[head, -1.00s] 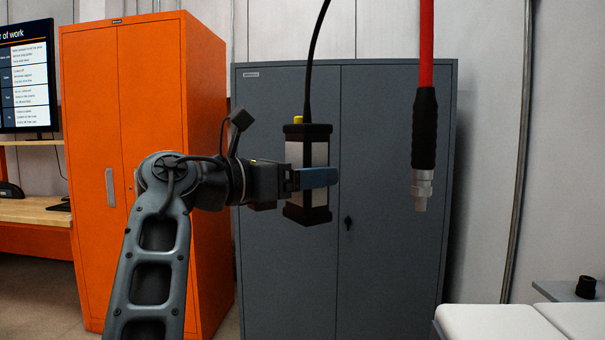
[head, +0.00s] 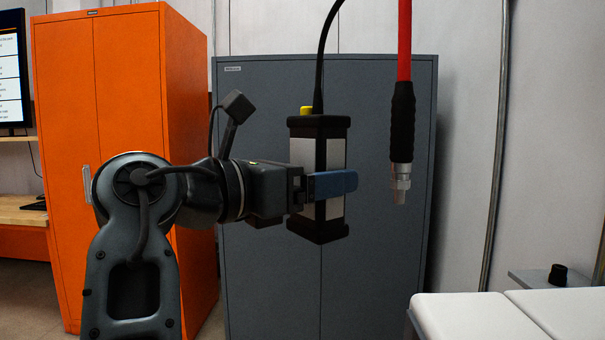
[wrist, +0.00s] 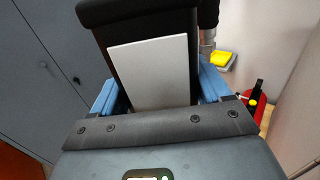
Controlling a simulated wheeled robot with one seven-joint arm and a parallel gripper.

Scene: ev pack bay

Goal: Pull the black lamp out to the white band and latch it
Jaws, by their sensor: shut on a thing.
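The black lamp (head: 317,222) hangs upright on a black cable (head: 322,60) in the head view, with pale panels on its sides and a yellow button on top. My gripper (head: 330,185) has its blue fingers shut around the lamp's middle. In the wrist view the lamp (wrist: 128,18) stands between the blue fingers (wrist: 160,92), its pale panel facing the camera. The cable's upper end is out of frame. I see no white band on the visible stretch of cable.
A red hose with a black grip and metal tip (head: 402,120) hangs to the right of the lamp, apart from it. A grey cabinet (head: 265,280) stands behind, an orange cabinet (head: 70,180) at left. A white-topped surface (head: 470,318) is at lower right.

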